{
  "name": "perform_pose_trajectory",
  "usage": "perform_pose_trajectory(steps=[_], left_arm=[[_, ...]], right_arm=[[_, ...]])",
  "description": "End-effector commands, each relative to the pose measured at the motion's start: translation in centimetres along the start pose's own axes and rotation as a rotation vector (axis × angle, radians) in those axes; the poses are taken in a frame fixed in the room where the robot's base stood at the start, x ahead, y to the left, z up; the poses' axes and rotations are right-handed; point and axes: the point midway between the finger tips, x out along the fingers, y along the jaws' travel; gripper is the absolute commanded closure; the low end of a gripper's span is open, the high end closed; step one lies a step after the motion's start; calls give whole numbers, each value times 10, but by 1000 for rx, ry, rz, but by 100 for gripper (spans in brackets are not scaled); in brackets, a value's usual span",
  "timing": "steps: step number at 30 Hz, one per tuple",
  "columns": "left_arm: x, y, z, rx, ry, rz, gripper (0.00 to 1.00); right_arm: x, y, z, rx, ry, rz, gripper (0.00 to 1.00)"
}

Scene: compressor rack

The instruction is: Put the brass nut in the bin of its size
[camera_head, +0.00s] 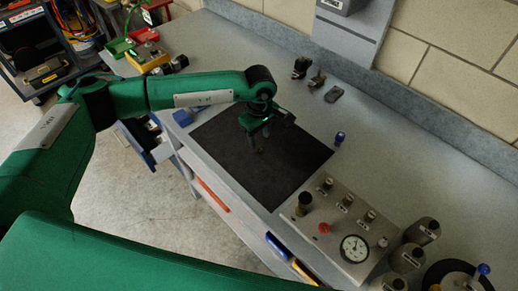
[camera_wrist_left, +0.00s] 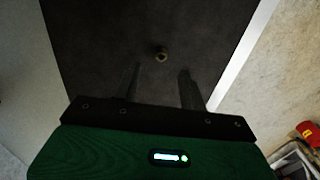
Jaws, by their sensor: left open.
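The brass nut (camera_wrist_left: 161,54) is a small ring-shaped piece lying on the dark mat (camera_wrist_left: 90,40) in the left wrist view. In the head view I cannot make it out; my left gripper is over that part of the mat (camera_head: 302,150). My left gripper (camera_head: 256,148) points down above the mat, its fingers apart and empty. In the left wrist view the nut shows beyond and between the fingertips (camera_wrist_left: 160,72), not touching them. A red bin (camera_head: 119,47) and a green bin stand at the bench's far left end; their size marks are not readable.
A grey panel with knobs and a gauge (camera_head: 355,248) lies right of the mat, with dark cylinders (camera_head: 422,232) beside it. Small black parts (camera_head: 302,67) stand at the back. A yellow box (camera_head: 148,58) is at the far left.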

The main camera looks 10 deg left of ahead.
Motion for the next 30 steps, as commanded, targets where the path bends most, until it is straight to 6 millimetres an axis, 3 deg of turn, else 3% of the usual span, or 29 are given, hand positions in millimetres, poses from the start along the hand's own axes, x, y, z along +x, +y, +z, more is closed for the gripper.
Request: perform_pose_trajectory(steps=[9, 15, 22, 29, 30], left_arm=[[29, -2, 0, -2, -1, -3, 57], [52, -2, 0, 0, 0, 0, 57], [54, -2, -1, 0, 0, 0, 57], [54, -2, -1, -1, 0, 0, 100], [54, -2, -1, -1, 0, 0, 100]], right_arm=[[-24, 8, -1, 2, -2, 9, 64], [-29, 8, -1, 2, -2, 8, 64], [-28, 4, -2, 2, -1, 4, 64], [-28, -2, -4, 2, 1, -3, 64], [-28, -2, -4, 2, 1, -3, 64]])
